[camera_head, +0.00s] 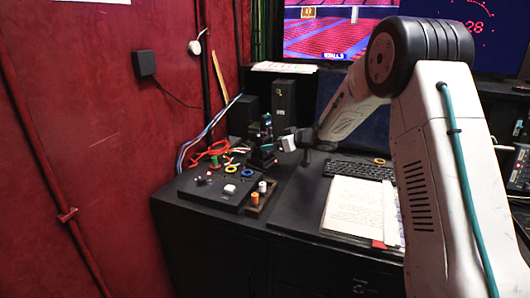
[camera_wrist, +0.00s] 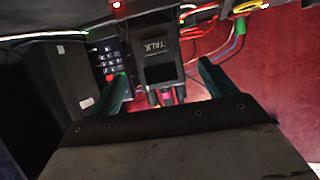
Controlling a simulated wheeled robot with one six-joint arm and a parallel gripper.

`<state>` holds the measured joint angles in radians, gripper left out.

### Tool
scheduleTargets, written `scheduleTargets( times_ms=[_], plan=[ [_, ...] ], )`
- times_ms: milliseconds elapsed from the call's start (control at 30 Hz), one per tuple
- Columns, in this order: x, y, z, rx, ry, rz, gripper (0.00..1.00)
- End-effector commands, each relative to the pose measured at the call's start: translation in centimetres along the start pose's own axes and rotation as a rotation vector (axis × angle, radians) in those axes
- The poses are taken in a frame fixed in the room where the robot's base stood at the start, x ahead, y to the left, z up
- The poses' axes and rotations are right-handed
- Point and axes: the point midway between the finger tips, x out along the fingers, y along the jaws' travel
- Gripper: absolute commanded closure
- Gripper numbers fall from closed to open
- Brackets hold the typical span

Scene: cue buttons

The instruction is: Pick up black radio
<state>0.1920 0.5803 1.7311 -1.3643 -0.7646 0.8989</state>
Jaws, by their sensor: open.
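The black radio (camera_wrist: 158,60) shows in the wrist view as a dark upright block with a "TALK" label and several knobs at its lower end. My gripper (camera_wrist: 163,82) is open, with one teal finger to the left of the radio and one to the right. Gaps show between the fingers and the radio. In the head view my gripper (camera_head: 262,143) is over the back of the black desk, beside the dark boxes. I cannot clearly make out the radio there.
A black button panel (camera_head: 222,187) with coloured rings and knobs lies in front of my gripper. A tall dark box (camera_head: 284,102) stands behind it. Red and blue cables (camera_head: 207,150) run along the red wall. A keyboard (camera_head: 357,170) and open papers (camera_head: 354,207) lie to the right.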

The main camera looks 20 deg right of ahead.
Motion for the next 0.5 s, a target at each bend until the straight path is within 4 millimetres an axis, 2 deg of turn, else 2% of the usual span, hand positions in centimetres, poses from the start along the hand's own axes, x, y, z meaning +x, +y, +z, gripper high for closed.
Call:
scheduleTargets(
  times_ms=[300, 500],
  plan=[
    [4.5, 0.0, 0.2, 0.000, -0.001, 0.000, 0.16],
    [5.7, 0.1, 0.1, 0.000, 0.000, 0.003, 0.16]
  ],
)
